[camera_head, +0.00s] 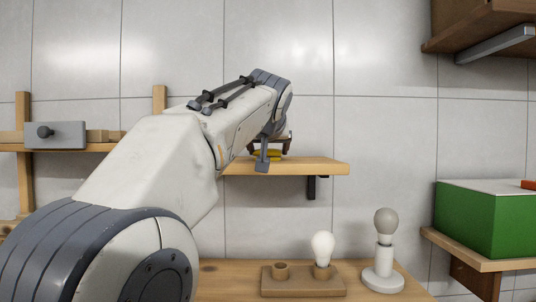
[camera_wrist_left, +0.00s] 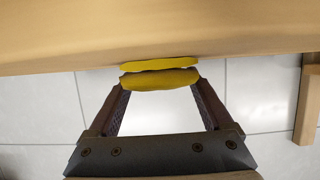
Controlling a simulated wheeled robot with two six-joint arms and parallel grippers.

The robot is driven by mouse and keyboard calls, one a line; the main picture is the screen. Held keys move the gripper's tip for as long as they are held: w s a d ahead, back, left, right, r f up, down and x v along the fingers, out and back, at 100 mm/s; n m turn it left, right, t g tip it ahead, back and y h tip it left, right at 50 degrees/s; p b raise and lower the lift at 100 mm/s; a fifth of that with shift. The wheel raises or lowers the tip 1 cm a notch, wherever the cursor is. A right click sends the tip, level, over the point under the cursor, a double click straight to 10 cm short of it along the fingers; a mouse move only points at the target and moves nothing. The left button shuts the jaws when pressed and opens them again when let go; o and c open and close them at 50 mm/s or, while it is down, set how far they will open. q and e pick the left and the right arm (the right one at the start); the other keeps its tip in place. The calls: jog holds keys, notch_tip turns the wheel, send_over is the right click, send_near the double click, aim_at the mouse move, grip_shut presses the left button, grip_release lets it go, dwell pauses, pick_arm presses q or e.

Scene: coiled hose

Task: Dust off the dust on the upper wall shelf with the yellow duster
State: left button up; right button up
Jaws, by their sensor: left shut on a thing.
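The yellow duster (camera_head: 267,155) is at the wooden wall shelf (camera_head: 315,167), at the shelf's top side, partly hidden by my left gripper (camera_head: 271,145). In the left wrist view the left gripper (camera_wrist_left: 159,82) is shut on the yellow duster (camera_wrist_left: 160,79), with one finger at each end of it. A second yellow strip shows just beyond, close against the wood of the shelf (camera_wrist_left: 70,35). I cannot tell whether the duster touches the shelf. No dust can be made out. My left arm hides the shelf's left part. My right gripper is not in view.
Below, a wooden surface holds a block with a white bulb (camera_head: 322,246) and a lamp stand (camera_head: 384,275) with a grey bulb. A wooden rail (camera_head: 90,147) runs at left.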

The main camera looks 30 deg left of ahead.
aim_at(268, 151)
pick_arm(q)
jog(key=shift+s+d+b, duration=0.35)
jog(key=shift+s+d, duration=0.05)
jog(key=shift+s, duration=0.45)
jog(key=shift+s+d+b, duration=0.35)
jog(key=shift+s, duration=0.45)
jog(key=shift+s+d+f+b, duration=0.1)
jog(key=shift+s+d+b, duration=0.15)
jog(key=shift+s, duration=0.2)
jog(key=shift+s+d+b, duration=0.15)
jog(key=shift+s+b, duration=0.15)
jog(key=shift+s, duration=0.1)
jog(key=shift+s+d, duration=0.3)
jog(key=shift+s, duration=0.3)
notch_tip(268, 151, up, 6)
jog(key=p, duration=0.5)
notch_tip(268, 151, up, 3)
jog(key=p, duration=0.3)
